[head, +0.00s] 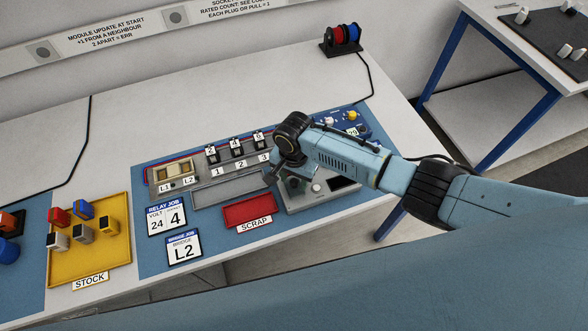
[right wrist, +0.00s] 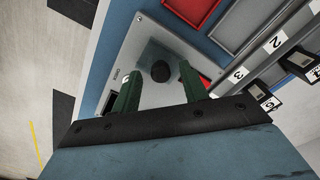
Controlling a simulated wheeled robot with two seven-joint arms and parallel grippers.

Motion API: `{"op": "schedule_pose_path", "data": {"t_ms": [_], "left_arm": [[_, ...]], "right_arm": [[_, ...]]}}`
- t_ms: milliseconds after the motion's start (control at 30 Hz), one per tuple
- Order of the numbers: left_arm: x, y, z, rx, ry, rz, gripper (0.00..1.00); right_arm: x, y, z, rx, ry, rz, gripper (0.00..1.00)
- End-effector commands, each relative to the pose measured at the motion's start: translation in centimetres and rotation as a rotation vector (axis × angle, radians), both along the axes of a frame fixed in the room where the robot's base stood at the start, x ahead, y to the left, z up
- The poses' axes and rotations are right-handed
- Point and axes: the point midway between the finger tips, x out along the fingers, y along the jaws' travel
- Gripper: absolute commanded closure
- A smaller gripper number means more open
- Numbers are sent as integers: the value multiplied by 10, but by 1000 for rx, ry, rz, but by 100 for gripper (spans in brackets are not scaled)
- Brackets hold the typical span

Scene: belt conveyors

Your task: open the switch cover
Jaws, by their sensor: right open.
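A grey switch box (head: 318,197) stands at the right end of the blue mat, partly hidden by my right arm in the head view. In the right wrist view, its light panel (right wrist: 136,50) carries a round black knob (right wrist: 160,71) with what looks like a clear cover (right wrist: 175,62) over it. I cannot tell for certain how the cover sits. My right gripper (right wrist: 157,80) is open, its two green fingers on either side of the knob area, pointing down at the panel. I cannot tell whether they touch the cover. My left gripper is not in view.
A red scrap tray (head: 249,211) and grey tray (head: 228,189) lie left of the box. A rail of numbered sockets (head: 238,163) stands behind them. A yellow stock tray (head: 90,270) with several coloured modules is at left. Cable spools (head: 342,36) stand at the back.

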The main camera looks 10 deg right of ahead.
Motion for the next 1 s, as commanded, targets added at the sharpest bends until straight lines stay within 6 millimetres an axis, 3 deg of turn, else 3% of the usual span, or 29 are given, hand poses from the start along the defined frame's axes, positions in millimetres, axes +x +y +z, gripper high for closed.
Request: {"op": "schedule_pose_path", "data": {"t_ms": [167, 400, 600, 800, 1000], "left_arm": [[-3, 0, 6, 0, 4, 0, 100], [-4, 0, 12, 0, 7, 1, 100], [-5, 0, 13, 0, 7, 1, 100], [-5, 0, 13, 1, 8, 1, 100], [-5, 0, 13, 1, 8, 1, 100]], "right_arm": [[1, 0, 26, 3, -3, 0, 56], [1, 0, 81, 3, -5, 1, 56], [1, 0, 116, 3, -3, 0, 56], [1, 0, 131, 1, -2, 0, 56], [1, 0, 132, 0, -1, 0, 56]]}}
